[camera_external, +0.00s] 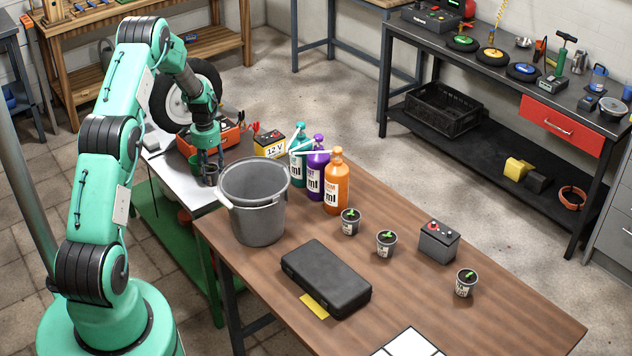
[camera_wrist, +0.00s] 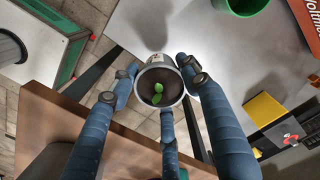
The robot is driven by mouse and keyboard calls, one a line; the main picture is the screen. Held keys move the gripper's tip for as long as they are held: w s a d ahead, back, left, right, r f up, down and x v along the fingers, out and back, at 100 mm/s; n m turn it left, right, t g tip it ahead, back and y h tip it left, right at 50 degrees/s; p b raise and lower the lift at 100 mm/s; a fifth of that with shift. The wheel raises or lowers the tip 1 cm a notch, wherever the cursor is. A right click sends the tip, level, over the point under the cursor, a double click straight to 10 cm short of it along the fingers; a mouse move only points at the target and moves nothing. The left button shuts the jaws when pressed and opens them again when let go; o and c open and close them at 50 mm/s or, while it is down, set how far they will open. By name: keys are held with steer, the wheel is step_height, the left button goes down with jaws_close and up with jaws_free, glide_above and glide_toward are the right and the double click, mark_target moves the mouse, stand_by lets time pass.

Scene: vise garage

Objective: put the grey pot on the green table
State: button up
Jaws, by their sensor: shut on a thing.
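My gripper (camera_external: 207,166) is shut on a small grey pot (camera_external: 211,173) holding soil. In the wrist view my blue fingers (camera_wrist: 160,92) close around the pot (camera_wrist: 158,101), which has a green seedling and looks upright. The green table (camera_external: 180,196) has a green frame and a light top, which also shows in the wrist view (camera_wrist: 235,62). The pot is at the right part of this table, near the gap beside the brown table. I cannot tell whether its base touches the top.
A large grey bucket (camera_external: 256,215) stands close to my gripper on the brown table (camera_external: 245,272). A green cup (camera_wrist: 243,4), a toolbox (camera_external: 228,136) and a wheel (camera_external: 187,95) crowd the green table. Several bottles, seedling pots and a black case (camera_external: 325,278) occupy the brown table.

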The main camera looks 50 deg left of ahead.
stand_by(0.3)
steer(key=shift+w+a+f+b, duration=0.25)
steer(key=shift+w+a, duration=1.55)
steer(key=shift+w, duration=0.15)
steer(key=shift+w+a+f+b, duration=0.2)
steer(key=shift+w+a+b, duration=0.1)
steer(key=shift+w+a, duration=1.6)
steer(key=shift+w+a+f+b, duration=0.25)
steer(key=shift+w+a, duration=1.45)
steer(key=shift+w, duration=0.35)
steer(key=shift+f, duration=0.1)
steer(key=shift+f+b, duration=0.3)
steer(key=shift+f, duration=1.4)
steer(key=shift+f, duration=0.1)
steer(key=o, duration=1.2)
step_height(320, 180, up, 12)
steer(key=shift+r+p, duration=0.1)
steer(key=shift+p, duration=0.7)
